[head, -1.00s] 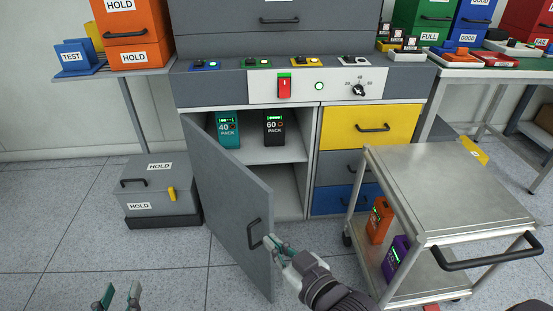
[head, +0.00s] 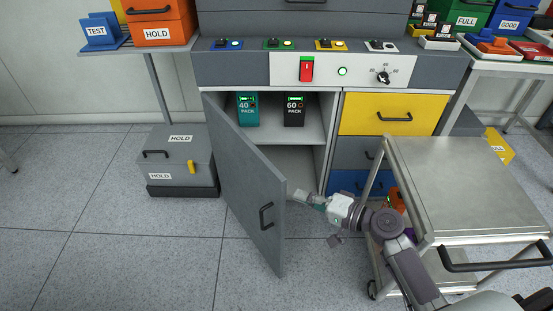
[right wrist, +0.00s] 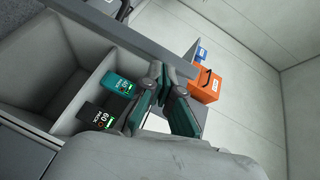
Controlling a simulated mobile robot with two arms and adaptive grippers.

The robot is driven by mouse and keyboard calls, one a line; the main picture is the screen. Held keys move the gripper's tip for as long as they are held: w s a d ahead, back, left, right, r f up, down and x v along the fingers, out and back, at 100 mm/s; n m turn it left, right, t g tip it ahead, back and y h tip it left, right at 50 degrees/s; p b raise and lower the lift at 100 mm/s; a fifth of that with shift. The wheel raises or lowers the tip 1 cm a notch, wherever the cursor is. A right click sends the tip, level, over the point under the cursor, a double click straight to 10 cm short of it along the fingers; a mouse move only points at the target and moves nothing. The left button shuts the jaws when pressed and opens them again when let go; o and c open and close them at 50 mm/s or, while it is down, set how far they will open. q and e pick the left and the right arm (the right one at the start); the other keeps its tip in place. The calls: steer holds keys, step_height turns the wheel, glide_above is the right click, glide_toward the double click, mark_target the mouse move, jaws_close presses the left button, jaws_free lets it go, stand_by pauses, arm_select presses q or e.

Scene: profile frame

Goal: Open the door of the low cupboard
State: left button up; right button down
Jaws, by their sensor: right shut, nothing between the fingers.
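The grey door (head: 243,180) of the low cupboard stands swung well open toward me, its dark handle (head: 266,217) on the outer face near the free edge. Inside the cupboard (head: 300,160), a teal 40 pack (head: 248,110) and a black 60 pack (head: 294,111) stand on the shelf; both also show in the right wrist view, teal (right wrist: 122,85) and black (right wrist: 98,118). My right gripper (head: 303,197) is shut and empty, just right of the door's free edge, on its inner side. Whether it touches the door is unclear. My left gripper is out of view.
A metal trolley (head: 465,190) stands close on the right, beside my right arm, partly before the yellow drawer (head: 392,114) and blue drawer (head: 350,183). A grey HOLD box (head: 180,160) sits left of the door. The floor in front of the door's left side is clear.

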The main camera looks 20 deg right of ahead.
steer(key=w+d+r+m+t+h, duration=0.1)
steer(key=w+d+r+m+t, duration=0.2)
steer(key=w+d+m, duration=0.15)
arm_select(q)
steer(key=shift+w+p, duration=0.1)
steer(key=shift+p, duration=0.4)
arm_select(e)
steer(key=w+a, duration=0.6)
steer(key=a, duration=0.2)
steer(key=shift+w+a+f, duration=0.15)
steer(key=shift+w+a, duration=0.1)
steer(key=shift+w, duration=0.15)
steer(key=shift+n, duration=0.25)
